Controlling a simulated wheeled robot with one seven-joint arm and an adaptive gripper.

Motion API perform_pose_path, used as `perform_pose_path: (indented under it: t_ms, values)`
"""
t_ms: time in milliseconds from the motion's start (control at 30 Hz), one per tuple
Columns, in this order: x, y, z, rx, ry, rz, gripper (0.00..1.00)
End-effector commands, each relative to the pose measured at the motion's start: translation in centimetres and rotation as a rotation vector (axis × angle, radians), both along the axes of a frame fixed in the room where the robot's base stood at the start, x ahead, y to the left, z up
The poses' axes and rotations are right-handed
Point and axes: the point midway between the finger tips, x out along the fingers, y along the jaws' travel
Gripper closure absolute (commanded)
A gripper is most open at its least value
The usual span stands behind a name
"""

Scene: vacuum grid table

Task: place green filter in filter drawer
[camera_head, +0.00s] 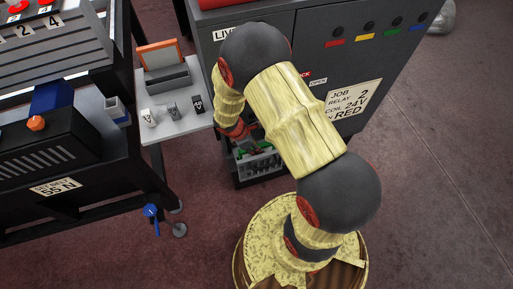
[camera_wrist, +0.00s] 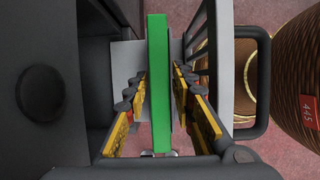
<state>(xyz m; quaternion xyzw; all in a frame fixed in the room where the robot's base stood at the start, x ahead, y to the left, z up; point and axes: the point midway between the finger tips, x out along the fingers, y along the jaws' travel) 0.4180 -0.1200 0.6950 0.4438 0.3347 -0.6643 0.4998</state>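The green filter (camera_wrist: 158,55) shows in the wrist view as a narrow upright slab, seen edge-on, between the two fingers of my gripper (camera_wrist: 160,85). A small gap shows on each side, so the fingers appear open around it. The filter drawer (camera_wrist: 200,40) is pulled out, with a slatted wall and a dark handle on its right side. The filter appears to stand inside it; its lower edge is hidden. In the head view the drawer (camera_head: 262,168) is low on the grey cabinet, with bits of green showing, and my arm partly covers it.
A light side table (camera_head: 185,125) holds an orange-framed piece (camera_head: 158,55) in a grey holder and several small blocks. The grey cabinet (camera_head: 310,75) rises behind the drawer. A dark bench (camera_head: 60,145) stands at left. Floor is clear at right.

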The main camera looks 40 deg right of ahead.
Motion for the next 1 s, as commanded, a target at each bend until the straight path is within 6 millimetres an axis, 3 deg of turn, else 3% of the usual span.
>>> perform_pose_path:
  t_ms: [100,467,567,1000]
  values:
    - [0.0,0.0,0.0,0.000,0.000,0.000,0.66]
    - [0.0,0.0,0.4,0.000,-0.001,0.000,0.66]
    - [0.2,0.4,1.5,0.000,-0.002,0.001,0.66]
    - [1.1,3.5,9.4,0.000,-0.002,0.001,0.66]
